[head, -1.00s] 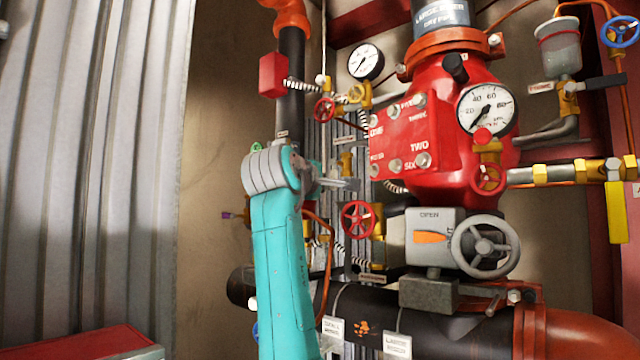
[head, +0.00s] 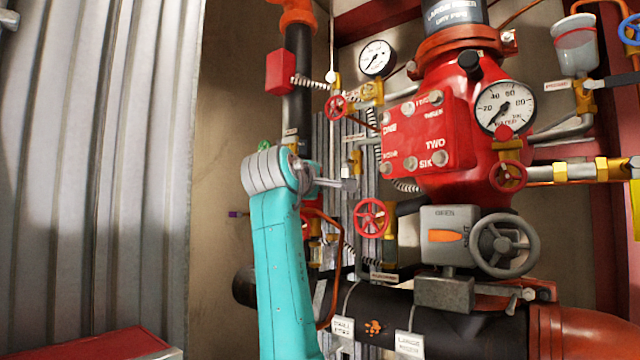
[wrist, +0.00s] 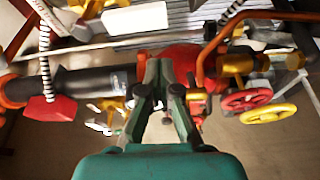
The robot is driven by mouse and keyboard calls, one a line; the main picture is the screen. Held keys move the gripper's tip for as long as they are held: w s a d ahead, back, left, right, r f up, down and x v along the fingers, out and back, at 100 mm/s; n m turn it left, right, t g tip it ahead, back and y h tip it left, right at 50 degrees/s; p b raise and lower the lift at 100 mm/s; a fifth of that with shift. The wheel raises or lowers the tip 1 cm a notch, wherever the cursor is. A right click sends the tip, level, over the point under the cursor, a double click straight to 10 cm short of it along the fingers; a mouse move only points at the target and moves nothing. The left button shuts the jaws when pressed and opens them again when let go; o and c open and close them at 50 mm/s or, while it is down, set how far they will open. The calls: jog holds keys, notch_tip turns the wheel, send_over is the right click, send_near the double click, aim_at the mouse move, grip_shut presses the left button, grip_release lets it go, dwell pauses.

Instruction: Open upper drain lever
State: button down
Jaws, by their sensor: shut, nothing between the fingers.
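My gripper (head: 332,183) reaches right from the end of my teal arm, in front of the small pipework left of the red valve body. Its fingers are partly hidden by my wrist in the head view. In the wrist view the fingers (wrist: 163,85) are close together with nothing held. A small brass valve (head: 355,158) with grey fittings is just above the fingertips; contact cannot be told. I cannot tell for certain which part is the upper drain lever; no label naming it is readable.
A red handwheel (head: 371,218) is below right of the gripper. The red valve body (head: 430,135) and a grey handwheel (head: 503,245) stand right. A black pipe (head: 460,320) runs below. Corrugated metal sheeting (head: 90,150) fills the left. Yellow and red handwheels (wrist: 267,113) show in the wrist view.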

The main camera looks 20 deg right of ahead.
jog(key=v, duration=1)
jog(key=shift+r, duration=0.15)
